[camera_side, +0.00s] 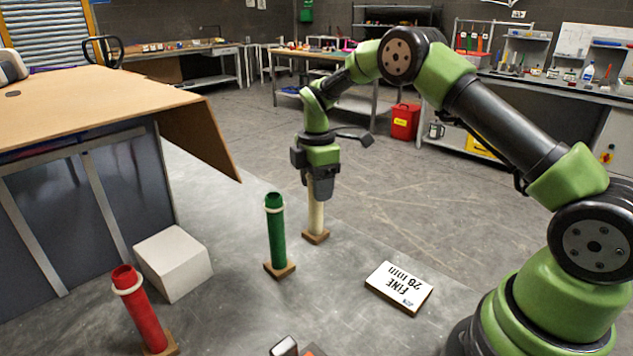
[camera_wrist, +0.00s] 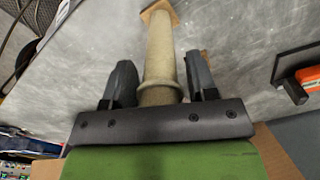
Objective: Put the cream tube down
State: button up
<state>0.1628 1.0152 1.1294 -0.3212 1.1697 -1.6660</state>
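The cream tube (camera_side: 316,217) stands upright on a small square wooden base (camera_side: 316,237), which appears to rest on the grey surface near its far edge. My gripper (camera_side: 319,186) points down over the tube's upper end, hiding its top in the side view. In the wrist view, the cream tube (camera_wrist: 160,62) with its raised collar runs between the two dark fingers of my gripper (camera_wrist: 160,75). A narrow gap shows on each side of the tube, so the fingers look open around it. Contact at the collar is hard to judge.
A green tube (camera_side: 277,236) on a wooden base stands left of the cream one. A red tube (camera_side: 145,315) stands front left, near a white block (camera_side: 173,263). A white sign plate (camera_side: 398,287) lies to the right. The surface between green tube and sign is clear.

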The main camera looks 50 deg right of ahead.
jog(key=shift+o, duration=0.9)
notch_tip(320, 180, up, 12)
jog(key=shift+r, duration=0.25)
jog(key=s+a+r+m+t, duration=0.2)
jog(key=s+a+r+m, duration=0.15)
jog(key=s, duration=0.25)
jog(key=s+a+r+m+t+y, duration=0.1)
jog(key=s+a+r+m, duration=0.1)
jog(key=s+r+m, duration=0.3)
jog(key=s+a+r+m+t, duration=0.2)
jog(key=s+r+m, duration=0.1)
jog(key=s, duration=0.4)
jog(key=s+a+f+m+t, duration=0.1)
jog(key=s+f+m, duration=0.1)
jog(key=s+m, duration=0.1)
jog(key=s+a+f+m+t+y, duration=0.1)
jog(key=s+f+m, duration=0.1)
jog(key=s, duration=0.3)
jog(key=shift+s+m, duration=0.3)
jog(key=shift+m, duration=0.25)
